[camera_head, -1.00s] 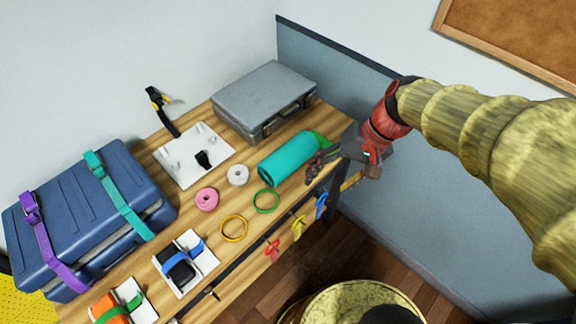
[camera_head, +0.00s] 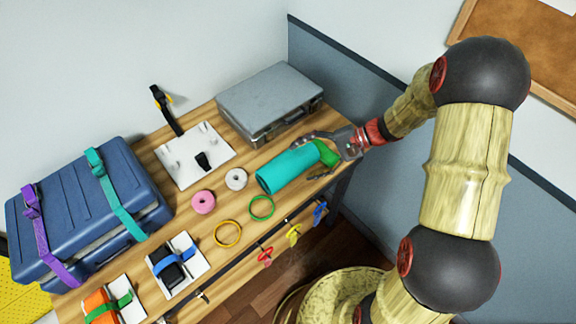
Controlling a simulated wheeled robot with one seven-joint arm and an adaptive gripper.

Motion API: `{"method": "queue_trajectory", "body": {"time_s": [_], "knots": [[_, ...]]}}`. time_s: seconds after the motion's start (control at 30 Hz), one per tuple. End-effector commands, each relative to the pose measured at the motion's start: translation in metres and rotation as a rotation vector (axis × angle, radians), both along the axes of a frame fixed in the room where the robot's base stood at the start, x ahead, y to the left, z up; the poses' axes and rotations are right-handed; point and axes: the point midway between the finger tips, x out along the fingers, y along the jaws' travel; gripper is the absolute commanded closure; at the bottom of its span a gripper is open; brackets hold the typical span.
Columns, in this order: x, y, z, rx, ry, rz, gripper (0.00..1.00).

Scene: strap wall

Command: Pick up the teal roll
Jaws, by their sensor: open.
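The teal roll (camera_head: 284,172) lies on its side on the wooden table, near the front right. A green piece (camera_head: 327,153) is at its right end. My gripper (camera_head: 312,155) is open at the roll's right end. One finger shows on the far side of the green end and the other, partly hidden, on the near side. I cannot tell whether the fingers touch it.
A grey case (camera_head: 268,100) stands behind the roll. A pink tape roll (camera_head: 203,201), a white tape roll (camera_head: 236,179) and a green ring (camera_head: 261,207) lie to its left. A yellow ring (camera_head: 228,233) and a blue suitcase (camera_head: 88,211) are farther left. Clips hang along the front edge.

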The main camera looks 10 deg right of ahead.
Motion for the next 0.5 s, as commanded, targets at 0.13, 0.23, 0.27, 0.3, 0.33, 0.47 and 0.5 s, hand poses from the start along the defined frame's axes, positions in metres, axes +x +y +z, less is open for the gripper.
{"method": "queue_trajectory", "body": {"time_s": [0.13,0.23,0.27,0.3,0.33,0.47,0.5], "knots": [[-0.001,0.01,-0.008,0.001,0.0,0.001,0.24],[-0.002,0.023,-0.017,-0.001,0.0,0.002,0.24],[-0.002,0.026,-0.02,-0.001,0.0,0.002,0.24],[-0.002,0.032,-0.022,0.0,0.001,0.003,0.24],[-0.002,0.036,-0.024,0.0,0.0,0.003,0.24],[-0.001,0.043,-0.027,-0.001,-0.002,0.001,0.24],[-0.001,0.043,-0.027,-0.002,-0.002,0.0,0.24]]}}
